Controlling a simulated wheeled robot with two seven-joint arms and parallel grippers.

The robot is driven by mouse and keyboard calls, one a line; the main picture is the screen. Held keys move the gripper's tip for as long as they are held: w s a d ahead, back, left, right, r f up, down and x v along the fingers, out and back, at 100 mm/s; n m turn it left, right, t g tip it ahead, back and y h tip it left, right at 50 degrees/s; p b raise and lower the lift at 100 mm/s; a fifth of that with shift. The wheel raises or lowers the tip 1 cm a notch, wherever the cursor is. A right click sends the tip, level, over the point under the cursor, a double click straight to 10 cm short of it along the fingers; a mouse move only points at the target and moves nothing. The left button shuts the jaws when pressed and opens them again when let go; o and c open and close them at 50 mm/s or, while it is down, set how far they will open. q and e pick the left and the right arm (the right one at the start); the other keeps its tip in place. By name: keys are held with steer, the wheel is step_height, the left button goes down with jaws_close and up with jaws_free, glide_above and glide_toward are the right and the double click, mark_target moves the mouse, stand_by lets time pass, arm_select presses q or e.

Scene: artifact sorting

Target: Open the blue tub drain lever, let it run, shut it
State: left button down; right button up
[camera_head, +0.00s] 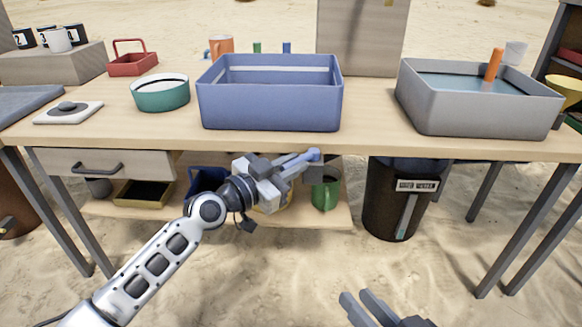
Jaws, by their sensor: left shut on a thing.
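The blue tub (268,107) stands at the middle of the table's front edge. A pale band shows on its inner back wall; its floor is hidden by the front wall. The blue drain lever (313,155) sticks out below the table edge, under the tub's right part, with its round knob to the right. My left gripper (292,166) reaches in from the left below the tabletop and is shut on the lever. Its fingers hide part of the lever. My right gripper (357,294) is low at the bottom edge, its fingers apart and empty, away from the tub.
A grey tub (475,112) with water and an orange upright piece stands at the right. A dark bin (395,200) stands on the sand below. A green mug (326,192) sits on the lower shelf near my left gripper. A teal bowl (160,93) stands left of the tub.

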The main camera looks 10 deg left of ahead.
arm_select(q)
steer(key=c, duration=1.4)
jaws_free()
steer(key=shift+o, duration=0.2)
steer(key=b+v, duration=0.2)
steer(key=v, duration=1.4)
arm_select(e)
steer(key=shift+w+a+r+m+y, duration=0.1)
steer(key=shift+a+r+m+y, duration=0.15)
steer(key=shift+r+m+y, duration=0.3)
